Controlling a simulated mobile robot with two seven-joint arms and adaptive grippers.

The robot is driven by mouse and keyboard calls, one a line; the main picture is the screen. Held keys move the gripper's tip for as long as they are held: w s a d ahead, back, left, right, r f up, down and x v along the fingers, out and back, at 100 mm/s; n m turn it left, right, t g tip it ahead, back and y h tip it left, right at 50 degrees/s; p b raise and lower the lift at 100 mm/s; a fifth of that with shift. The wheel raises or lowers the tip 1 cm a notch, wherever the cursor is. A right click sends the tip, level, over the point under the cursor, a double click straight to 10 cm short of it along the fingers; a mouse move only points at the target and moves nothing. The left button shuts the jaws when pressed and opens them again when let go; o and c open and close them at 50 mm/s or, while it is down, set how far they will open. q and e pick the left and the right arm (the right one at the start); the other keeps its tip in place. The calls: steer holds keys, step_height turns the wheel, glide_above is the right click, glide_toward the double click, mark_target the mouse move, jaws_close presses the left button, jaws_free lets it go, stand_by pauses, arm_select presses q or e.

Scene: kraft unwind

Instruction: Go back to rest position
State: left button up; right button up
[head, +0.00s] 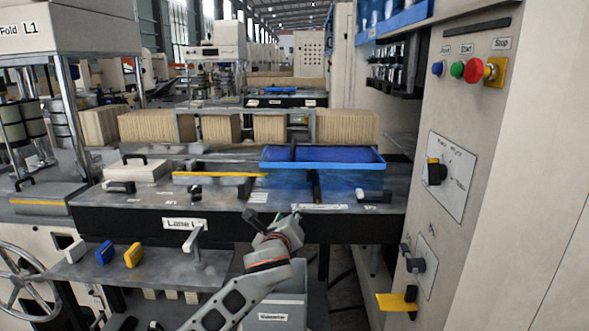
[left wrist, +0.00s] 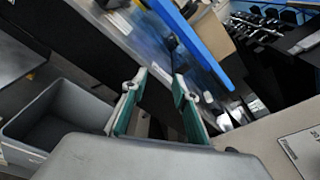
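My left gripper (head: 272,217) is in front of the front edge of the machine table (head: 230,200), just below the blue tray (head: 325,157) in the head view. Its arm rises from the bottom of the picture. In the left wrist view the two green-lined fingers of the left gripper (left wrist: 158,88) stand apart with nothing between them. I cannot tell from the head view how close the fingers are to the table edge. My right gripper and arm are in neither view.
A control panel with a red stop button (head: 474,70) and a yellow-handled lever (head: 396,301) stands close on the right. A grey bin (left wrist: 58,125) is below the gripper. A lower shelf with blue (head: 105,253) and yellow blocks (head: 133,255) is at left.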

arm_select(q)
steer(key=s+a+f+n+g+h, duration=0.1)
steer(key=s+a+f+n, duration=0.1)
steer(key=s+f+n, duration=0.5)
steer(key=s+a+f+n+g, duration=0.15)
steer(key=s+f, duration=0.35)
steer(key=f, duration=0.6)
steer(key=s+a+f+n+g+h, duration=0.1)
steer(key=s+a+f+n, duration=0.2)
steer(key=s+f+n, duration=0.45)
steer(key=s+a+f+n, duration=0.3)
steer(key=s+a+f, duration=0.1)
steer(key=s, duration=0.4)
steer(key=s+a+f+n+g, duration=0.1)
steer(key=s+a+f+n, duration=0.2)
steer(key=s, duration=0.4)
steer(key=s+a+f+n+y, duration=0.1)
steer(key=s+a+f+n, duration=0.3)
steer(key=s+f, duration=0.2)
steer(key=s, duration=0.2)
steer(key=shift+s+a+f+g, duration=0.2)
steer(key=shift+s+a+g, duration=0.1)
steer(key=shift+a+g, duration=0.1)
